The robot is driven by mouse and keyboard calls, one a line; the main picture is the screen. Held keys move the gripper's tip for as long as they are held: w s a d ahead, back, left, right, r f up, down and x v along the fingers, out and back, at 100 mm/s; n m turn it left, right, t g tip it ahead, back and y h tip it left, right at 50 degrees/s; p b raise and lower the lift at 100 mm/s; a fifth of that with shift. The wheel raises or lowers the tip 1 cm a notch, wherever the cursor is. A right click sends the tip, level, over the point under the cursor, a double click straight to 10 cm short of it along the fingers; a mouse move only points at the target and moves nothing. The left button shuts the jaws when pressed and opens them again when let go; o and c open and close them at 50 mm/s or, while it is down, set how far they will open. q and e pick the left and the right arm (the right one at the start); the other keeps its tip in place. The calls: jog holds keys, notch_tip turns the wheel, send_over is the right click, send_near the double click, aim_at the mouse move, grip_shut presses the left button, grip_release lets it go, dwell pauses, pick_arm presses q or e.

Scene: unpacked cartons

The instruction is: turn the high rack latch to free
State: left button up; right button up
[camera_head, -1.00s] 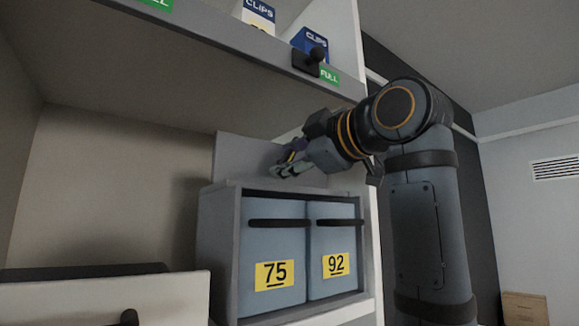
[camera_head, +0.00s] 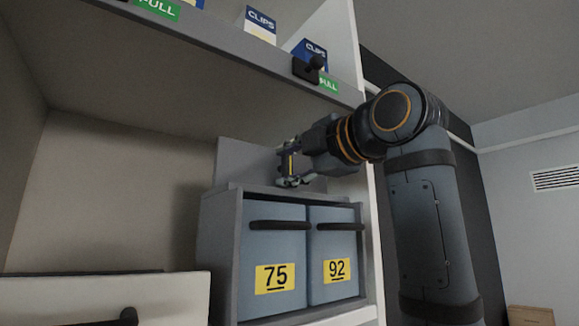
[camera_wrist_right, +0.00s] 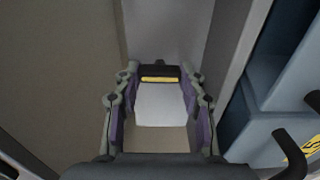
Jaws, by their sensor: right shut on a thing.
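A black bar with a yellow stripe, which looks like the rack latch (camera_wrist_right: 158,74), sits between the fingertips of my right gripper (camera_wrist_right: 157,82) in the right wrist view. Both fingers close on its ends. In the head view my right gripper (camera_head: 291,168) is above the grey two-bin rack, in front of a grey upright panel. The yellow stripe stands about vertical there. The gripper hides most of the latch in that view. A pale plate (camera_wrist_right: 160,105) shows between the fingers. My left gripper is out of view.
The grey rack (camera_head: 219,255) below holds blue bins marked 75 (camera_head: 274,245) and 92 (camera_head: 335,240) with dark handles. A shelf edge (camera_head: 230,45) above carries a black knob (camera_head: 308,68) and clips boxes (camera_head: 260,24). A white-fronted box (camera_head: 105,297) stands lower left.

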jog(key=shift+f, duration=0.2)
jog(key=o, duration=1.2)
jog(key=shift+s+r, duration=0.1)
jog(key=shift+c, duration=0.2)
jog(key=v, duration=1.2)
